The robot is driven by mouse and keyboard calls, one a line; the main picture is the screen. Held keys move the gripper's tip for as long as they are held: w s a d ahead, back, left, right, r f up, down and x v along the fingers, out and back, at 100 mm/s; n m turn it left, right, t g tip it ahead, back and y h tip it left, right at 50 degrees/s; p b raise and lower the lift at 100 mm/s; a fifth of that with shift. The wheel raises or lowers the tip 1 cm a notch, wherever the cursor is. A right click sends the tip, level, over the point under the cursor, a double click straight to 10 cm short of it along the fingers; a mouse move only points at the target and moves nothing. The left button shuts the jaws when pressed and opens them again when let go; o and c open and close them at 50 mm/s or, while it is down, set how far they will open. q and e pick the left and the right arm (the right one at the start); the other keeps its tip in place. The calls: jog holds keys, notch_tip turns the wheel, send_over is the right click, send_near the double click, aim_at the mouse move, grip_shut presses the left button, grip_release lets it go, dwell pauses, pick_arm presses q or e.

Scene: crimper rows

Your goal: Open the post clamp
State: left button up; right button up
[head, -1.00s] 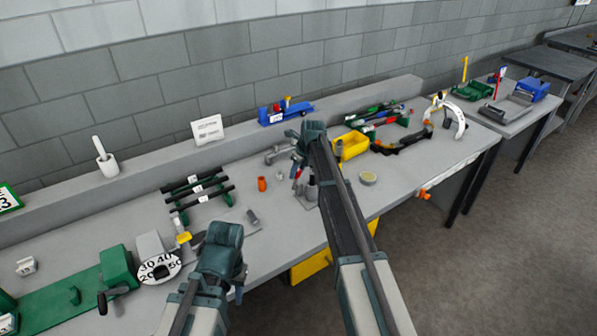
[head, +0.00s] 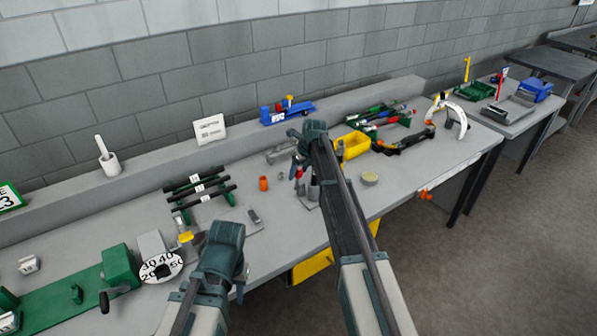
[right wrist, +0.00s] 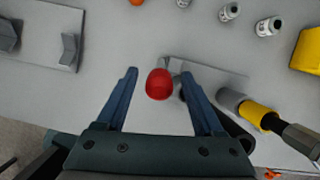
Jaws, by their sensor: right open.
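The post clamp (head: 313,192) stands on the bench below my right gripper, its grey post partly hidden by my right arm. Its red knob (head: 298,173) shows just left of the post. In the right wrist view the red knob (right wrist: 159,84) appears between the spread fingers of my right gripper (right wrist: 160,70), with a gap on each side. The clamp's grey base plate (right wrist: 220,82) lies behind it. My right gripper (head: 304,150) is open and empty. My left gripper (head: 230,234) is over the bench's front edge; its fingers are hidden.
An orange cup (head: 263,183) and a rack of black bars (head: 200,190) are left.

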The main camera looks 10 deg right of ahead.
jog(key=p+v, duration=1.2)
jog(key=v, duration=0.1)
jog(key=shift+s+r+p, duration=0.15)
jog(key=shift+r+p, duration=0.2)
jog(key=shift+p, duration=0.05)
jog(key=s+a+f+n+g+h+b, duration=0.1)
jog(key=s+a+n, duration=0.4)
jog(key=s+n, duration=0.6)
jog(key=s+a+f+n+g+h+b, duration=0.1)
jog(key=s+a+f+n+b, duration=0.3)
jog(key=s+n, duration=0.7)
jog(key=s+a+f+n+g+h+b, duration=0.1)
jog(key=s+a+f+n, duration=0.3)
jog(key=s+a+n, duration=0.4)
jog(key=s+n+b, duration=0.1)
jog(key=s+n, duration=0.3)
jog(key=s, duration=0.4)
jog(key=shift+s+g+b, duration=0.25)
jog(key=shift+g+b, duration=0.05)
jog(key=shift+b, duration=0.1)
